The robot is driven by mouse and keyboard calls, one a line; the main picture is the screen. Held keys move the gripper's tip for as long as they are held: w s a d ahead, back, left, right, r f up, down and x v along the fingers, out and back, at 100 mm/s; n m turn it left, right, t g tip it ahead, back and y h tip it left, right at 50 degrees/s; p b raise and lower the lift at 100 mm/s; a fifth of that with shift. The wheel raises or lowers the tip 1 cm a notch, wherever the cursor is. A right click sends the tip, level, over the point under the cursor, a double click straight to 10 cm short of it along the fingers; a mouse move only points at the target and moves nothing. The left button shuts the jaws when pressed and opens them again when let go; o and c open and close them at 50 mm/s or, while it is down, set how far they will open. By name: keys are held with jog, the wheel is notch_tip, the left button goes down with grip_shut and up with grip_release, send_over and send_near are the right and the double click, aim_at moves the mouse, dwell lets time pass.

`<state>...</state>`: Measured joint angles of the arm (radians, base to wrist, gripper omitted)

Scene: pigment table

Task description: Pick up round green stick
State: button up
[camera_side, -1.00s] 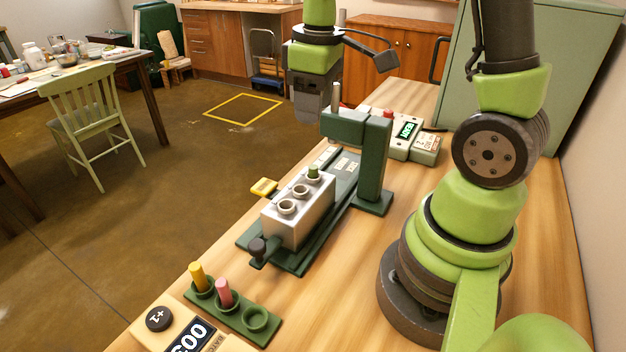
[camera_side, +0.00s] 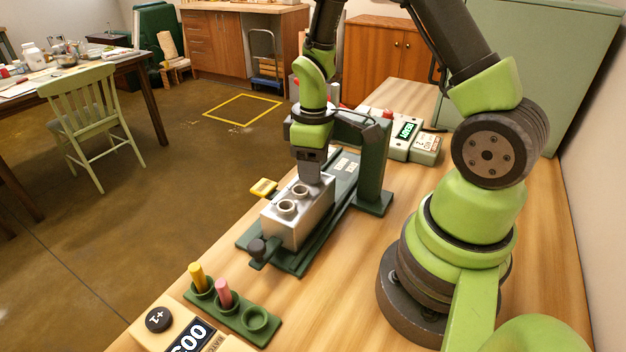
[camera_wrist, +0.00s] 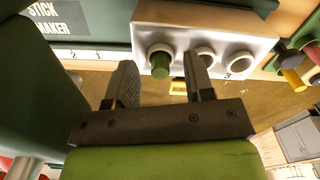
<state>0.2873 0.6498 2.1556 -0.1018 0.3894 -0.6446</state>
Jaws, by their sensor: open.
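The round green stick (camera_wrist: 161,64) stands in an end hole of the white block (camera_wrist: 195,18), seen in the wrist view. My gripper (camera_wrist: 158,78) is open, with one finger on each side of the stick in that picture. I cannot tell if the fingers touch it. In the side view my gripper (camera_side: 312,175) is over the far end of the white block (camera_side: 292,222), and it hides the green stick there. The other two holes of the block are empty.
The block sits on a green stick-maker frame with an upright post (camera_side: 375,165) close behind my gripper. A green rack (camera_side: 243,312) at the front holds a yellow stick (camera_side: 197,276) and a pink stick (camera_side: 224,292); its third cup (camera_side: 255,319) is empty.

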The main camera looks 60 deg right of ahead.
grip_shut()
notch_tip(320, 180, up, 10)
dwell(0.7)
